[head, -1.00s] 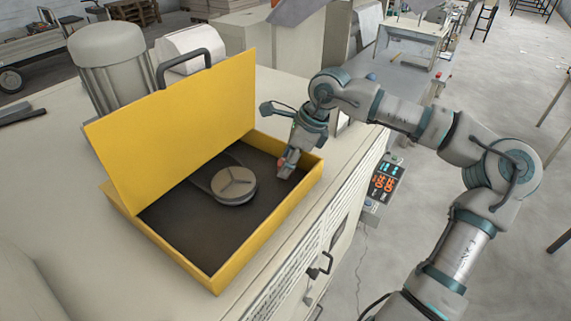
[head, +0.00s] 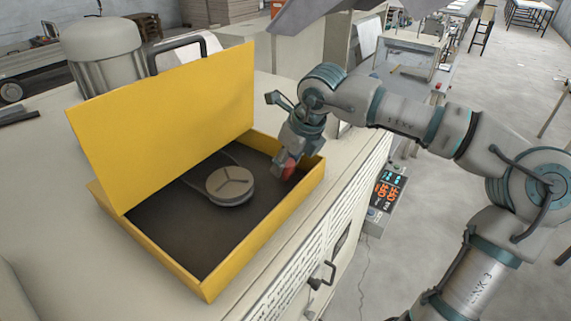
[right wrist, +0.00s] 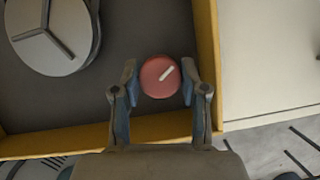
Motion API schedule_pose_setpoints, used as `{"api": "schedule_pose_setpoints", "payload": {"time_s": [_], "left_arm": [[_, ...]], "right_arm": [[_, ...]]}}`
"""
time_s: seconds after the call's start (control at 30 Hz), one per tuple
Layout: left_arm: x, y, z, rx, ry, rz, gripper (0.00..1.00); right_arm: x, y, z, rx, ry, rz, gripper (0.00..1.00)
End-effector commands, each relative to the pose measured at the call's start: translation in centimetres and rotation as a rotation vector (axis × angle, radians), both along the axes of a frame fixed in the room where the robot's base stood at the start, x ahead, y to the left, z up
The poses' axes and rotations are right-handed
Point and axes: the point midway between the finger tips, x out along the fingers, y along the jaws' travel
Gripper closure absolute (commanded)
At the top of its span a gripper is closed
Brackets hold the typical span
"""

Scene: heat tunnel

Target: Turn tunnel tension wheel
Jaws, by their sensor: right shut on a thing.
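A red round wheel (right wrist: 160,77) with a white pointer mark sits on the dark floor of an open yellow box. In the head view the wheel (head: 289,168) is partly hidden by my right gripper. My right gripper (head: 286,166) reaches down into the box's right corner. In the right wrist view its two fingers (right wrist: 159,85) are on either side of the wheel and shut on it. The white mark slants up to the right there. My left gripper is not in view.
A larger grey disc (head: 230,186) with three spokes lies left of the red wheel, apart from my gripper. The yellow lid (head: 165,120) stands open behind. The box's front wall (head: 260,235) is close to the gripper. A digital display (head: 385,192) hangs lower right.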

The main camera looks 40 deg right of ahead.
Motion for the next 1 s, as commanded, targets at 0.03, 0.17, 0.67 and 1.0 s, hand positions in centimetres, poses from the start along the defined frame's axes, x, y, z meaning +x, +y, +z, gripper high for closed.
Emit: {"api": "schedule_pose_setpoints", "payload": {"time_s": [0.03,0.17,0.67,1.0], "left_arm": [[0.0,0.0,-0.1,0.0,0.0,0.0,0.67],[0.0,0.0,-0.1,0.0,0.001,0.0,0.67],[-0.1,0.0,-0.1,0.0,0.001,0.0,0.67],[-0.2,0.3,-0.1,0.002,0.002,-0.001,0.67]], "right_arm": [[0.0,0.0,0.1,0.0,-0.002,-0.009,0.92],[0.0,0.0,0.1,0.001,-0.002,-0.019,0.92],[0.0,0.0,0.1,0.0,0.0,-0.019,0.47],[-0.5,0.0,1.6,-0.002,-0.002,-0.019,0.47]]}}
